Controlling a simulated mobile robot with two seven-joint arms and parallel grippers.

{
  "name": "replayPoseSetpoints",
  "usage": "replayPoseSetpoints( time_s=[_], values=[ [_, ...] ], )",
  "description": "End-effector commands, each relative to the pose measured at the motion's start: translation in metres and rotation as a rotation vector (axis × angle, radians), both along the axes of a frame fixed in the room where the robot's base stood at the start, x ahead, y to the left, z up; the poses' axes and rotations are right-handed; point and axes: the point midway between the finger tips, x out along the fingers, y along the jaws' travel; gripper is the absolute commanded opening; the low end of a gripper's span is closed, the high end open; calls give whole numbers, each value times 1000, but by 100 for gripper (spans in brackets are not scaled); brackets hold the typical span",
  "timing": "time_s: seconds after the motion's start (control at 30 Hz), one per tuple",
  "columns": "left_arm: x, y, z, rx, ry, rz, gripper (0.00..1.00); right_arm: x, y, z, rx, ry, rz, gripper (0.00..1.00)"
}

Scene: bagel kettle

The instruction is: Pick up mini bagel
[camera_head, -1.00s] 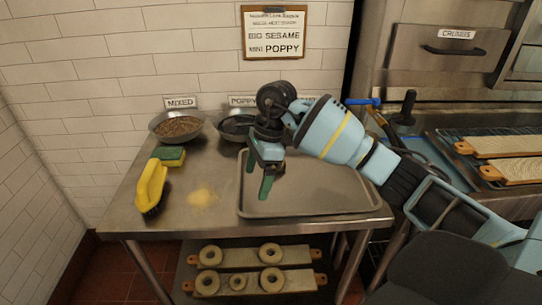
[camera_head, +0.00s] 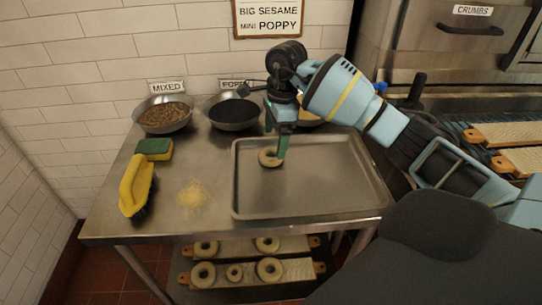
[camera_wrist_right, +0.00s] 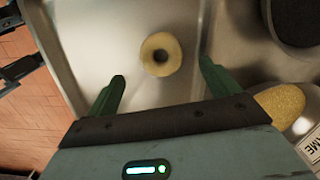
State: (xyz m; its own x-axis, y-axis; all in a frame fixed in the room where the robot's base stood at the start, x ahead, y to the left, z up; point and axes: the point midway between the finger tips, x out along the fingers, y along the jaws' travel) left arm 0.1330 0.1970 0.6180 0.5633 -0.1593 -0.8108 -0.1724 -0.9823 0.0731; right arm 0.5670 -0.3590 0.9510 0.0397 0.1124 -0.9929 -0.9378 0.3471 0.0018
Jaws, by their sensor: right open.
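A small pale ring bagel (camera_head: 265,159) lies flat on the grey metal tray (camera_head: 300,207), near the tray's back left. My right gripper (camera_head: 277,140) points down just over it, with one green finger in front of the bagel's right side. In the right wrist view the bagel (camera_wrist_right: 149,50) lies between the lines of the two open fingers (camera_wrist_right: 162,70), a little beyond their tips, with clear space on both sides. The jaws are empty.
Bowls marked mixed (camera_head: 165,117) and poppy (camera_head: 233,114) stand behind the tray. A yellow brush (camera_head: 134,183), a sponge (camera_head: 154,149) and crumbs (camera_head: 191,194) lie to its left. Several bagels lie on boards (camera_head: 290,271) on the lower shelf. The tray's front is clear.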

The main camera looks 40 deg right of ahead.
Motion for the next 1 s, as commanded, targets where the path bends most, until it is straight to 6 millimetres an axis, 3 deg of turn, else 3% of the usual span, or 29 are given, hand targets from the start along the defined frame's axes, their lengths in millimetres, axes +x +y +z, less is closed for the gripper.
replayPoseSetpoints(
  time_s=[0.17,0.5,0.8,1.0],
  values=[
    [1,0,1,0,-2,0,36,1,1,-4,2,-1,1,88],
    [5,-1,6,-2,-12,0,36,5,7,-46,2,-1,1,88],
    [7,-1,6,-2,-17,0,36,5,7,-52,0,-2,1,88],
    [7,-1,6,-2,-16,0,36,5,7,-52,0,-2,1,64]
  ],
)
